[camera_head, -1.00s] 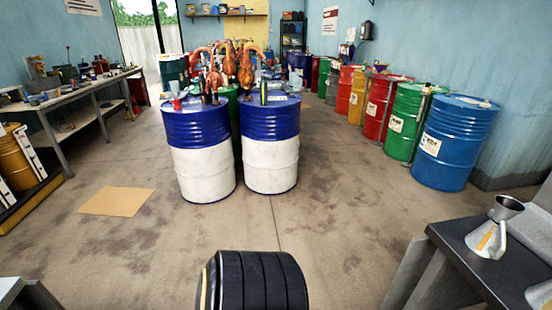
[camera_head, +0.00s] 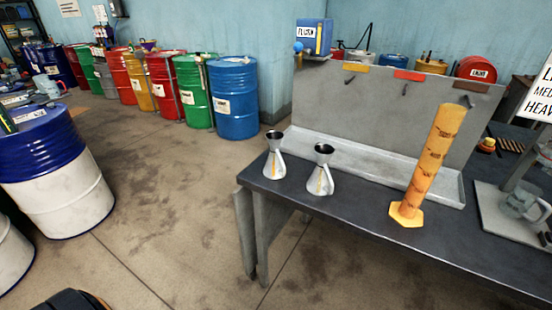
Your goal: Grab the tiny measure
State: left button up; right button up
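Two metal measures with funnel tops stand upright on the dark workbench (camera_head: 330,225). One measure (camera_head: 274,160) is at the bench's left corner. The other measure (camera_head: 321,175) stands just right of it and nearer to me. They look alike, and the one at the corner appears slightly smaller, but distance may account for this. Each has a yellowish stripe on its body. Neither gripper shows in the head view.
A tall orange cylinder (camera_head: 432,160) stands on the bench, right of the measures. Behind them are a grey trough (camera_head: 370,163) and upright panel (camera_head: 395,110). Drums line the wall; a blue and white drum (camera_head: 60,180) stands left. Floor before the bench is clear.

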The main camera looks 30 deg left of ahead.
aim_at(275, 168)
jog(key=j+z, duration=0.1)
jog(key=z, duration=0.35)
jog(key=j+z, duration=0.15)
jog(key=j, duration=0.3)
jog(key=j+z, duration=0.15)
jog(key=j, duration=0.25)
jog(key=k+j+z, duration=0.2)
jog(key=j, duration=0.25)
jog(key=j+z, duration=0.15)
jog(key=j, duration=0.3)
jog(key=k+j+z, duration=0.15)
jog(key=j, duration=0.25)
jog(key=k+j, duration=0.1)
jog(key=j, duration=0.2)
